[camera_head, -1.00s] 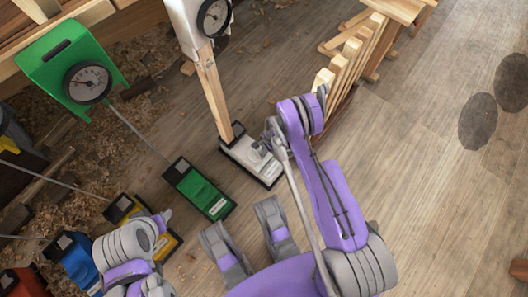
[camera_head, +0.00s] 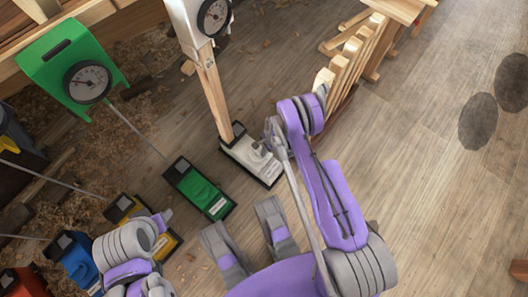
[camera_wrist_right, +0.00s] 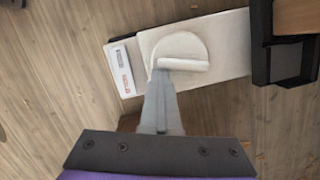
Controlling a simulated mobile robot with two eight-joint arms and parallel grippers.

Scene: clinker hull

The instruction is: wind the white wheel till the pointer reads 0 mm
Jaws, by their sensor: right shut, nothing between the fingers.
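The white wheel (camera_wrist_right: 180,47) is a flat disc with a bar-like white handle (camera_wrist_right: 183,64), on top of a white box (camera_wrist_right: 220,52). In the head view the white box (camera_head: 240,152) stands on the floor at the foot of a wooden post, and my right gripper hides most of the wheel. A white housing (camera_head: 184,22) with a round dial (camera_head: 214,18) tops the post; its pointer is too small to read. My right gripper (camera_head: 264,147) is shut and empty at the wheel. In the wrist view its fingers (camera_wrist_right: 160,82) reach the handle's left end; contact is unclear.
A green box (camera_head: 200,188) stands left of the white one, with a green dial housing (camera_head: 72,62) above. Yellow (camera_head: 122,208), blue (camera_head: 75,258) and red (camera_head: 20,282) units lie further left. A wooden rack (camera_head: 350,60) stands behind right. Floor on the right is open.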

